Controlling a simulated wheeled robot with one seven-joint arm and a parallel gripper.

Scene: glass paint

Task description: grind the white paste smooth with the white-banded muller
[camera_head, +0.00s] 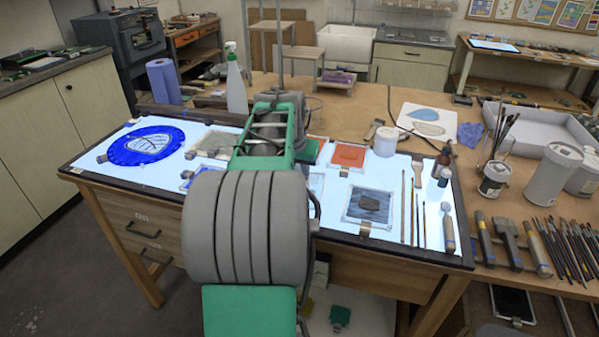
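My green and grey arm reaches up the middle of the view over the lit table (128,182), and my gripper does not show; it seems hidden behind the arm. I cannot make out the white paste or the white-banded muller for certain. A pale greyish slab (212,143) lies just left of my arm, partly covered by it.
A round blue-rimmed glass piece (147,146) lies at the left. A white pot (385,141), small bottles (443,176) and thin sticks are on the right. A spray bottle (236,84) and blue roll (164,82) stand behind. Many brushes (568,242) crowd the far right.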

